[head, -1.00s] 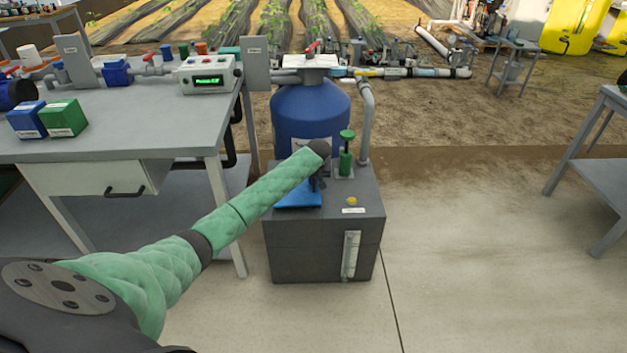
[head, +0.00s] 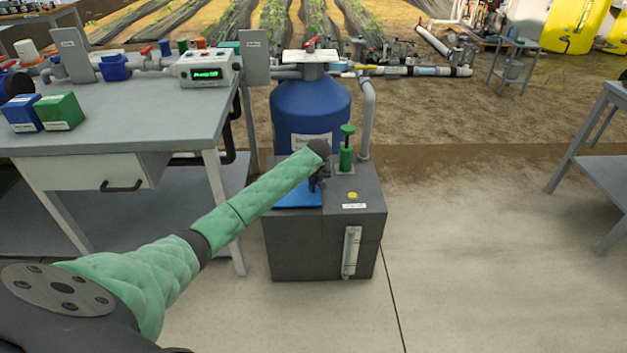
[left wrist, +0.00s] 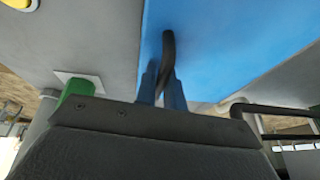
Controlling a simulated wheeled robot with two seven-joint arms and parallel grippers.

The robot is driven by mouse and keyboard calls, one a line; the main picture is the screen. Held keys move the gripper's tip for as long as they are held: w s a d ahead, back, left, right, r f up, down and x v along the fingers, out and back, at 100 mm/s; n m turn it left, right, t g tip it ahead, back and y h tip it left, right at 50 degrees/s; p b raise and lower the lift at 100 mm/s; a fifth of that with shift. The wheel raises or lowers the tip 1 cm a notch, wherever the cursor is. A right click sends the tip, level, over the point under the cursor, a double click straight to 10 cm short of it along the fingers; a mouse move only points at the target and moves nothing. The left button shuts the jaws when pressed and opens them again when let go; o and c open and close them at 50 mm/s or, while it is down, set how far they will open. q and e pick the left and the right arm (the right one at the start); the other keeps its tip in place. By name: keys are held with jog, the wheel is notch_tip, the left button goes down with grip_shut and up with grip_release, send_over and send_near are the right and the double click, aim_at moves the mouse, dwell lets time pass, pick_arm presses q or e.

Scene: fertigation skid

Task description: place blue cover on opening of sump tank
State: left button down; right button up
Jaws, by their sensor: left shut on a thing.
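The dark grey sump tank (head: 318,244) stands on the floor beside the workbench, with a blue filter vessel behind it. The blue cover (head: 297,198) is at the left part of the tank's top, flat or nearly so. In the left wrist view the cover (left wrist: 225,45) shows large, with a dark handle (left wrist: 168,60) on it. My left gripper (head: 316,184) is shut on that handle; its fingers (left wrist: 161,90) also show in the left wrist view. The tank opening is not visible, and I cannot tell whether the cover touches the tank top. My right gripper is not in view.
A green plunger-like fitting (head: 346,150) and a yellow button (head: 352,195) are on the tank top, right of the cover. The blue vessel (head: 310,110) stands behind.

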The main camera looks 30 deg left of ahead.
pick_arm(q)
jog(key=shift+f, duration=0.3)
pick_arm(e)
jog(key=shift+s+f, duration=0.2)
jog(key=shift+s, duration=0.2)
